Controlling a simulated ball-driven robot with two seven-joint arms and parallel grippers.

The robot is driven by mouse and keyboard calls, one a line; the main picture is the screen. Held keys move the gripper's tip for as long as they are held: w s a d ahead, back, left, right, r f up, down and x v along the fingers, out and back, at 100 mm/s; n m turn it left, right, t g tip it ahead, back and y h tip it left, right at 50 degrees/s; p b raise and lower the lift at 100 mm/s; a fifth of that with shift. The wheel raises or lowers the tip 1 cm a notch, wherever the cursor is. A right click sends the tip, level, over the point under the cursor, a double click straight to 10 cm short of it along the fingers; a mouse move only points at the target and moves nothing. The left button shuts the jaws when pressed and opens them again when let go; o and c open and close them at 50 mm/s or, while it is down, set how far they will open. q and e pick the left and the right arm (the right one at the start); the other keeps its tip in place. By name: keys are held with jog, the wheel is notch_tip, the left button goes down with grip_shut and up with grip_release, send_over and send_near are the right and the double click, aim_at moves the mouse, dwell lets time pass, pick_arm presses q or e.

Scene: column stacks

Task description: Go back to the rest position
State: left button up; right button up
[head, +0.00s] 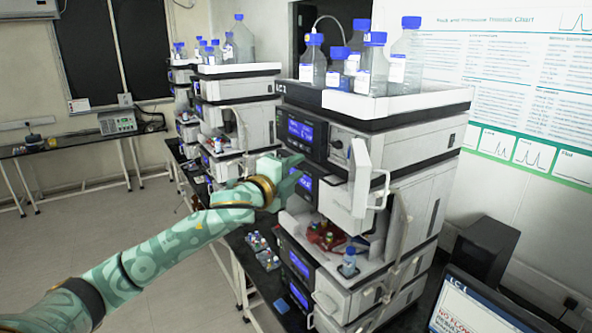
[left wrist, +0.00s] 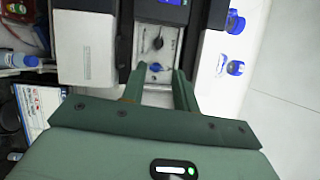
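My left arm reaches in from the left in the head view, and its green gripper (head: 290,180) is at the front of the near instrument stack (head: 408,140), by its dark display panels. In the left wrist view the two fingers of the left gripper (left wrist: 158,78) stand apart with nothing seen held between them. A pale panel with small fittings (left wrist: 157,72) shows beyond the gap. I cannot tell whether the fingertips touch the stack. My right gripper is in neither view.
White doors (head: 361,180) jut from the near stack. Blue-capped bottles (head: 405,58) stand on top. More stacks (head: 236,112) stand behind along the dark bench. A monitor (head: 470,308) and black box (head: 486,250) are at lower right. Open floor (head: 150,245) lies left.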

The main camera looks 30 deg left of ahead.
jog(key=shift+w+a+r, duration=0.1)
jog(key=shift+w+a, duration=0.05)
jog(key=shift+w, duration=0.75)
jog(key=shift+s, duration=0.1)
